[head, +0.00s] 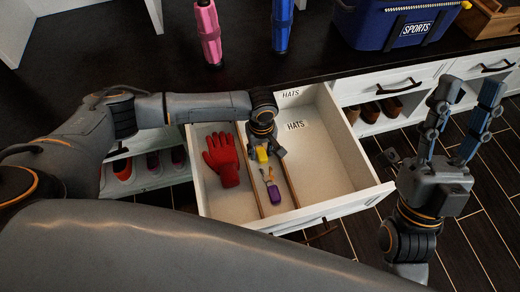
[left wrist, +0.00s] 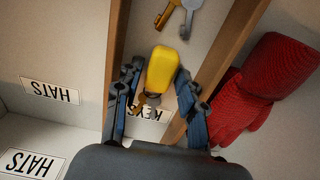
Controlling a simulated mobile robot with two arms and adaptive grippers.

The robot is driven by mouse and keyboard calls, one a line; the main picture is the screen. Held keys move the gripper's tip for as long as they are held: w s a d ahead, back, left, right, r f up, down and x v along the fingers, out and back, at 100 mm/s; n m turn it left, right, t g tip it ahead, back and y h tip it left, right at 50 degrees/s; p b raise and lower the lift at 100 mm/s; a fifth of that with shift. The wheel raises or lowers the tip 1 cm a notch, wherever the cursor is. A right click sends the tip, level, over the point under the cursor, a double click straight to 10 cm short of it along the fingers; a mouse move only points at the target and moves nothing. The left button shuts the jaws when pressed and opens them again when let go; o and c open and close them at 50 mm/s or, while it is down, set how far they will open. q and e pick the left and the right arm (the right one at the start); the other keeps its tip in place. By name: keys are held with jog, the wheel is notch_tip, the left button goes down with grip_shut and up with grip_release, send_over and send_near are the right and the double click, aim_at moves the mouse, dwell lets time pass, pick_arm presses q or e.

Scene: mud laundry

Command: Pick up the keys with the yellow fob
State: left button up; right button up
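The yellow fob (head: 262,154) lies in the narrow middle compartment of the open drawer (head: 240,212). In the left wrist view the yellow fob (left wrist: 162,68) is between the fingers of my left gripper (left wrist: 157,72), its keys (left wrist: 150,100) towards the palm and partly hidden. The fingers are apart, with a visible gap on the left of the fob; contact on the right is unclear. In the head view my left gripper (head: 265,150) reaches down into this compartment. My right gripper (head: 457,112) is open, empty and raised, right of the drawer.
A purple fob (head: 274,191) with keys lies in the same compartment, nearer the drawer front. Wooden dividers (head: 249,172) flank the compartment. A red glove (head: 221,158) fills the left compartment; the right one, labelled HATS, looks empty. A sports bag (head: 390,25) stands on the counter.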

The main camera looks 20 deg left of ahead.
pick_arm(q)
grip_shut()
jog(key=shift+r, duration=0.1)
